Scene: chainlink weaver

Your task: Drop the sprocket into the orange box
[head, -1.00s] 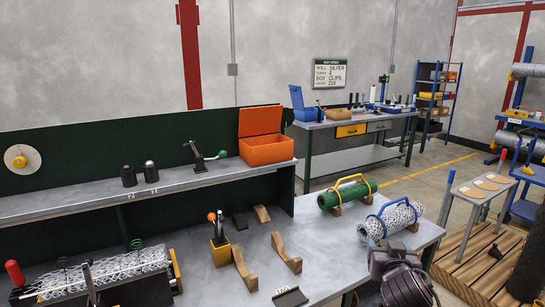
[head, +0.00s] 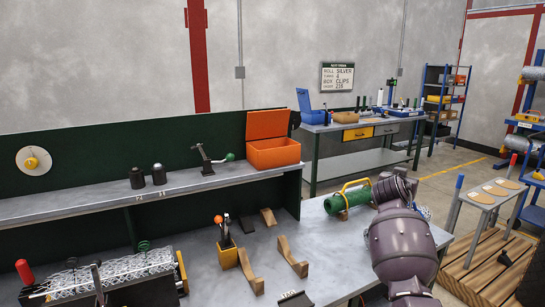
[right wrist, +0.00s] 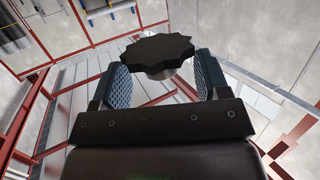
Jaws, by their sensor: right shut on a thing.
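In the head view my right arm rises at the right over the front bench; the fingers and sprocket cannot be made out there. The orange box (head: 275,155) stands on the raised shelf at the back, to the left of my right arm, with its lid (head: 268,125) up. The inside of the box is mostly hidden. My left gripper is not in view.
A green roll with a yellow handle (head: 347,198) lies on the bench just left of my right arm. A clamp with a green knob (head: 212,158) stands left of the box. Wooden cradles (head: 290,257) and a yellow tool holder (head: 228,257) sit on the bench.

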